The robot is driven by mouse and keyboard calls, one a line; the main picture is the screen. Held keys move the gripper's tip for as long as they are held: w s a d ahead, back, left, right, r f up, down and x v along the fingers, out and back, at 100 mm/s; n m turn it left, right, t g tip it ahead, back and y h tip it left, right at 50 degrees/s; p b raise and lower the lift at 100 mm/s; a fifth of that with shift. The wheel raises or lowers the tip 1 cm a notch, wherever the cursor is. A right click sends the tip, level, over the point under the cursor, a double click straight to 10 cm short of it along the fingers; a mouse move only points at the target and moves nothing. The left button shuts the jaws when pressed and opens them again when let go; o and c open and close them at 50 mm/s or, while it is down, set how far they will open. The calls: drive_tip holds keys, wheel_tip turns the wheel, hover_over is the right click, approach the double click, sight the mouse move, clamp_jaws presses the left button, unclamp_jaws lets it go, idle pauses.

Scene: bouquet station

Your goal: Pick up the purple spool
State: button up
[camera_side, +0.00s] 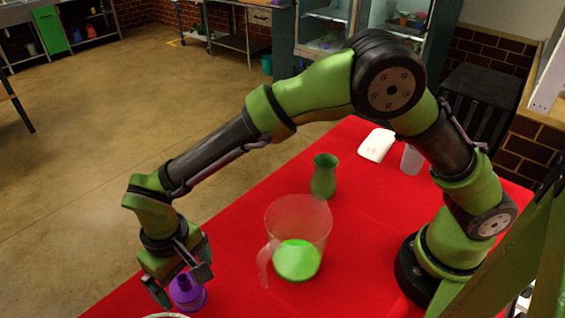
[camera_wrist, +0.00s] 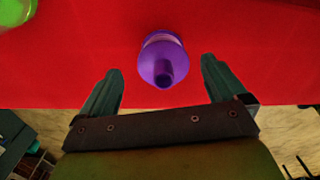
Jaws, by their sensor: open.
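A purple spool (camera_side: 187,292) stands on the red table at the lower left in the side view. My gripper (camera_side: 180,284) is open and empty, close to the spool in the side view. In the wrist view its two fingers (camera_wrist: 162,78) are spread to the left and right of the spool's near end, and neither appears to touch it. In the side view the near finger and the arm hide part of the spool's surroundings.
A clear pitcher with green contents (camera_side: 297,235) stands to the right of the spool. A green vase (camera_side: 324,176) stands behind it. A white object (camera_side: 376,144) and a pale cup (camera_side: 411,160) are farther back. A pale rim (camera_side: 165,316) shows at the bottom edge. The red table (camera_side: 235,260) is bare between spool and pitcher.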

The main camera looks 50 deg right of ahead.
sight(187, 289)
drive_tip(key=f, duration=0.4)
drive_tip(key=shift+w+a+f, duration=0.1)
drive_tip(key=shift+a+f, duration=0.1)
drive_tip(key=shift+f, duration=0.2)
drive_tip(key=shift+r, duration=0.1)
drive_tip(key=c, duration=1.1)
